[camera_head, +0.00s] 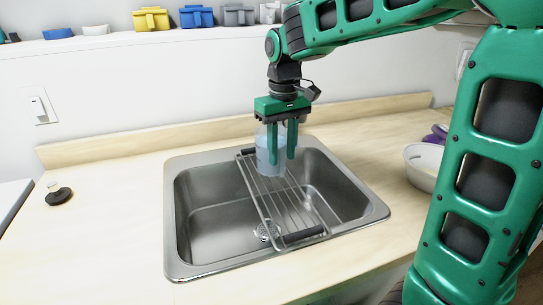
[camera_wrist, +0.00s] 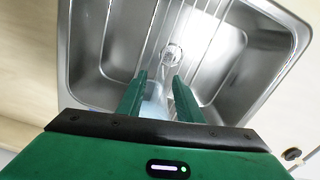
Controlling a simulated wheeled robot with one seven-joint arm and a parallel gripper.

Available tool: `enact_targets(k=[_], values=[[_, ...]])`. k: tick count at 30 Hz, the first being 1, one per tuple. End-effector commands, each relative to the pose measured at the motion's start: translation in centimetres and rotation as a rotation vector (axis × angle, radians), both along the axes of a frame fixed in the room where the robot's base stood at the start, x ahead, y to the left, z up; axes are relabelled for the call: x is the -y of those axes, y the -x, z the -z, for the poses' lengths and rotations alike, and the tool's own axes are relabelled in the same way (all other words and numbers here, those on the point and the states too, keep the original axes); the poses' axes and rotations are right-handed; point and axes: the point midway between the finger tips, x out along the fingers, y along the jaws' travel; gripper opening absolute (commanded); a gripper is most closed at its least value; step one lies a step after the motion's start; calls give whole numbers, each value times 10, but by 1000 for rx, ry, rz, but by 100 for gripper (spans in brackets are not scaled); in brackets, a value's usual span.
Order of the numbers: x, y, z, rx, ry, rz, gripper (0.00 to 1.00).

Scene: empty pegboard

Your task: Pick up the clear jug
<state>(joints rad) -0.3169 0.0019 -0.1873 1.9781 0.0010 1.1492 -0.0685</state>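The clear jug (camera_head: 263,158), pale bluish and see-through, is upright over the wire rack in the sink. My gripper (camera_head: 281,155) points down at it from above. In the head view one green finger overlaps the jug's front and the other is at its right side. In the wrist view the fingers (camera_wrist: 159,76) are apart, with part of the jug (camera_wrist: 154,106) showing between them. The fingers look open; firm contact with the jug is not clear.
The wire rack (camera_head: 288,208) spans the steel sink (camera_head: 205,240). A white bowl (camera_head: 423,178) with a purple item (camera_head: 437,133) behind it is at the right. A black stopper (camera_head: 58,195) lies at the left. Yellow, blue and grey containers line the shelf (camera_head: 120,38). The left counter is mostly clear.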

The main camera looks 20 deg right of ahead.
Motion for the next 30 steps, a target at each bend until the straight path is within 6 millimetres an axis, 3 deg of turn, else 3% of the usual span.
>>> enact_targets(k=[12,21,26,30], values=[[1,1,49,-1,0,2,33],[1,0,54,0,0,2,33],[1,0,54,0,0,2,0],[1,0,54,0,0,2,0]])
